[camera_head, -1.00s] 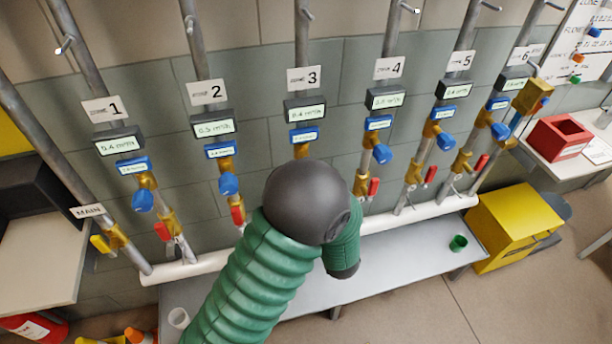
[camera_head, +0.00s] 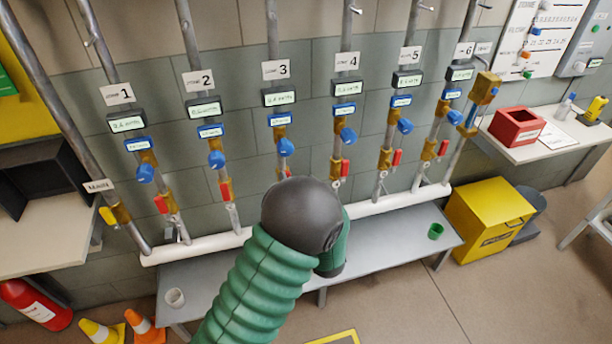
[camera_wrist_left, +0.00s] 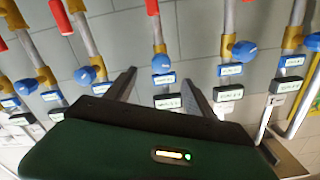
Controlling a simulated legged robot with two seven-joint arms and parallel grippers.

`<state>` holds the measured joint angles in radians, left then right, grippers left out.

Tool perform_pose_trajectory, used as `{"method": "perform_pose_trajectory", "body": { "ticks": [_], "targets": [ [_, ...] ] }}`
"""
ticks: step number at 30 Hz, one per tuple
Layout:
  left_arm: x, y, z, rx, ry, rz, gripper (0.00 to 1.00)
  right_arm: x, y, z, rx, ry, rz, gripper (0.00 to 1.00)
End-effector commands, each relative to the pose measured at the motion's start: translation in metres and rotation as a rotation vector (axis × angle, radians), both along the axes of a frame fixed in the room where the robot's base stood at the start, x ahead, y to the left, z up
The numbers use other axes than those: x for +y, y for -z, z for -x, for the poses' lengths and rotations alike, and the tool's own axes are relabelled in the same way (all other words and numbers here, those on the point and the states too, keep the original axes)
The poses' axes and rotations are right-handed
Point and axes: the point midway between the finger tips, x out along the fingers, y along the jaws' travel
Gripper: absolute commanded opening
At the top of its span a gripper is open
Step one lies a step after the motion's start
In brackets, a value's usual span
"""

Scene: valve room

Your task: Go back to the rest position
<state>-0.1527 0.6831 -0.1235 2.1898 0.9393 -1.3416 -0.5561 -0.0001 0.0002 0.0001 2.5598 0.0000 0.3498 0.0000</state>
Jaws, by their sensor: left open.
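My left arm (camera_head: 262,285), with a ribbed green sleeve and dark elbow, rises from the bottom middle of the head view. Its forearm points down and away over the bench, and the gripper itself is hidden there. In the left wrist view my left gripper (camera_wrist_left: 159,70) is open, its two grey fingers apart with nothing held between them. Beyond the fingers, the wrist view shows pipes with blue valve knobs (camera_wrist_left: 162,63), red handles and small displays. I see no contact between the fingers and the pipes. My right gripper is in neither view.
Numbered pipes with valves line the wall behind a grey bench (camera_head: 385,243). A yellow bin (camera_head: 485,220) is at right. Cones (camera_head: 143,327) and an extinguisher (camera_head: 35,303) are at lower left.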

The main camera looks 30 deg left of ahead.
Motion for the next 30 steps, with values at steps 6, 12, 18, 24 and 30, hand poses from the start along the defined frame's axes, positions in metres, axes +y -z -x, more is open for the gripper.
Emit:
{"method": "perform_pose_trajectory", "body": {
  "ticks": [6,12,18,24,30],
  "targets": [
    [-0.005,-0.003,-0.002,0.007,0.023,0.029,0.63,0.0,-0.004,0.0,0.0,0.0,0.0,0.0],
    [-0.071,0.002,-0.011,0.186,0.302,0.413,0.63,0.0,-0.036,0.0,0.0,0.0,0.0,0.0],
    [-0.164,0.011,0.091,0.668,0.52,0.778,0.63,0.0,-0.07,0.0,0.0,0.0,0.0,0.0],
    [-0.171,0.011,0.195,1.025,0.473,0.847,0.63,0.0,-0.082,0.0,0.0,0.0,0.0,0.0],
    [-0.169,0.013,0.211,1.078,0.453,0.849,0.63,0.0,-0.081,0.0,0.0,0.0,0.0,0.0]
  ]
}}
